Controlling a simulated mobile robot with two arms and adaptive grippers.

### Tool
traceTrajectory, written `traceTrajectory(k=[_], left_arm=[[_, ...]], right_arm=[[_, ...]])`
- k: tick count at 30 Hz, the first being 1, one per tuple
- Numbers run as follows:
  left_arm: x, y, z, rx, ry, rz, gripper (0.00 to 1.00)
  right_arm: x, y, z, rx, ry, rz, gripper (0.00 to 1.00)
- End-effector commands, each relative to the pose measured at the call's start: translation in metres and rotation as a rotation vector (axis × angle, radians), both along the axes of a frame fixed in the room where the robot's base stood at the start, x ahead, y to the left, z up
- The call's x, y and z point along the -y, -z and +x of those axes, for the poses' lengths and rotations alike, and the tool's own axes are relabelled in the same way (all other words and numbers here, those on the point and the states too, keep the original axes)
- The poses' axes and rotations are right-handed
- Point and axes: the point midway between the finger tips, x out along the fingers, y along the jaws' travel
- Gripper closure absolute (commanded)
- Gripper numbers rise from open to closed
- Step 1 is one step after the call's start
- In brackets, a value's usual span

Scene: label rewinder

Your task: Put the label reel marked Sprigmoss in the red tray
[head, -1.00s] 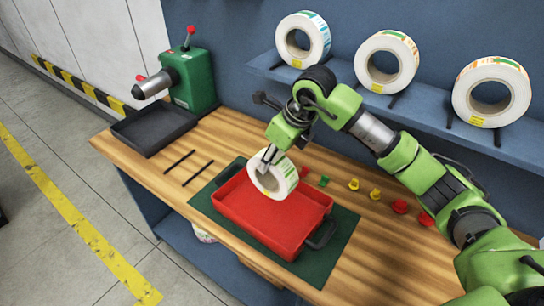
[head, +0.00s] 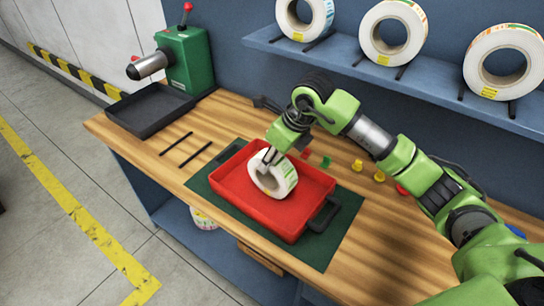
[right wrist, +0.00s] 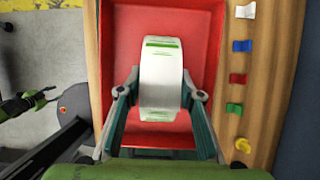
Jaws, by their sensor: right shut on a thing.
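My right gripper (head: 267,160) is shut on a white label reel (head: 284,181) with green print, held upright on its edge. The reel is over the inside of the red tray (head: 227,191); I cannot tell if it touches the floor of the tray. In the right wrist view the reel (right wrist: 161,80) sits between the two fingers (right wrist: 160,98), with the red tray (right wrist: 200,30) behind it. The name on the reel is too small to read. A green and black part, perhaps my left gripper (right wrist: 28,103), shows at the left of the wrist view, its jaws unclear.
The tray stands on a dark green mat (head: 333,232) on the wooden bench (head: 160,160). A black tray (head: 150,112) and green machine (head: 189,62) are at left. Three reels stand on the blue shelf (head: 440,88). Small coloured pieces (right wrist: 238,78) lie right of the tray.

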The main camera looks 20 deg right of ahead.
Motion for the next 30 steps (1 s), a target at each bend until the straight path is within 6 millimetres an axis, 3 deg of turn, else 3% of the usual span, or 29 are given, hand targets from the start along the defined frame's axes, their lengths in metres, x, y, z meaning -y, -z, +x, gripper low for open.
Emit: traceTrajectory(k=[11,12,14,24,30], left_arm=[[0.0,0.003,-0.001,-0.001,0.001,-0.001,0.6],[0.0,0.003,-0.001,-0.001,0.001,0.0,0.6],[0.0,0.003,-0.001,-0.001,0.001,-0.001,0.6],[-0.001,0.004,-0.003,-0.005,0.0,0.002,0.6],[-0.001,0.004,-0.002,-0.003,0.0,0.001,0.6]], right_arm=[[0.0,0.002,0.001,0.004,0.0,0.002,1.0],[0.0,0.002,0.001,0.004,0.0,0.002,0.58],[0.0,0.002,0.001,0.004,0.0,0.002,0.46],[0.001,0.004,0.0,-0.001,0.0,-0.001,0.46],[0.006,-0.018,-0.006,0.004,-0.001,-0.001,0.46]])
